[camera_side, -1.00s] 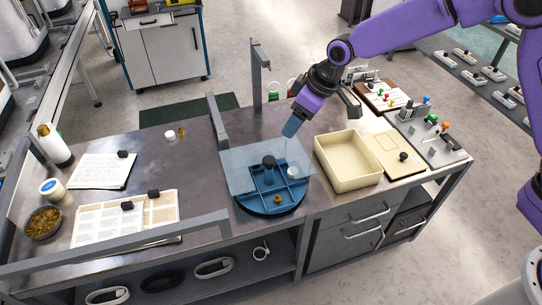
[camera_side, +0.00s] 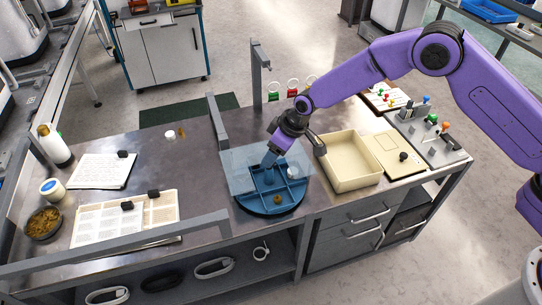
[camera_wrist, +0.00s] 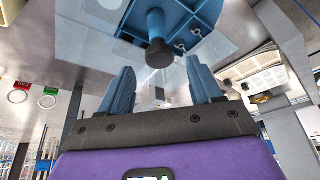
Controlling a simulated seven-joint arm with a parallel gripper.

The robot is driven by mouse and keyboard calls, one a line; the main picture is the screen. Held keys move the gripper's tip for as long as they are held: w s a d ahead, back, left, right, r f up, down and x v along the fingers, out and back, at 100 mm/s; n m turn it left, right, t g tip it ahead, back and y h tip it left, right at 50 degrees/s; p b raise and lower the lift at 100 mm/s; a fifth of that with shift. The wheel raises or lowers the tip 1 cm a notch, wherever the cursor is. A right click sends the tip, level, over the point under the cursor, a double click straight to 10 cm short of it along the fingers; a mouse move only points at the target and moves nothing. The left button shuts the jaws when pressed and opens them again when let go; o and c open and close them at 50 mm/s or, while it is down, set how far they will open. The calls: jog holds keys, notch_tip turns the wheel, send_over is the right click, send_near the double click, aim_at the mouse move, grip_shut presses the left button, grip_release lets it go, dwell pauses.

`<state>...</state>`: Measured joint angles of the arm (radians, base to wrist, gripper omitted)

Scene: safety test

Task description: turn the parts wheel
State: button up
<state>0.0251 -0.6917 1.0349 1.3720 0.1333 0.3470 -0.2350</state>
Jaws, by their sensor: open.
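The parts wheel (camera_side: 257,205) is a round blue tray with divided compartments, standing on the grey bench in the side view. Its top shows at the upper edge of the wrist view (camera_wrist: 190,12). A clear panel (camera_side: 236,165) covers its back left part. A post with a dark knob (camera_wrist: 160,52) rises from the wheel's middle. My gripper (camera_wrist: 160,72) is open, its two blue fingers apart, with the knob ahead between their tips. In the side view my gripper (camera_side: 270,158) is above the wheel's middle and mostly hides the knob. I cannot tell whether the fingers touch it.
A small brass part (camera_side: 277,199) and a white part (camera_side: 291,172) sit in the wheel. A cream tray (camera_side: 348,178) stands to the right. A grey upright rail (camera_side: 217,122) stands behind left, and a front rail (camera_side: 150,240) runs along the near edge. Papers (camera_side: 105,170) lie left.

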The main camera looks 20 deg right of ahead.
aim_at(269, 171)
jog(key=shift+x, duration=1.65)
grip_shut()
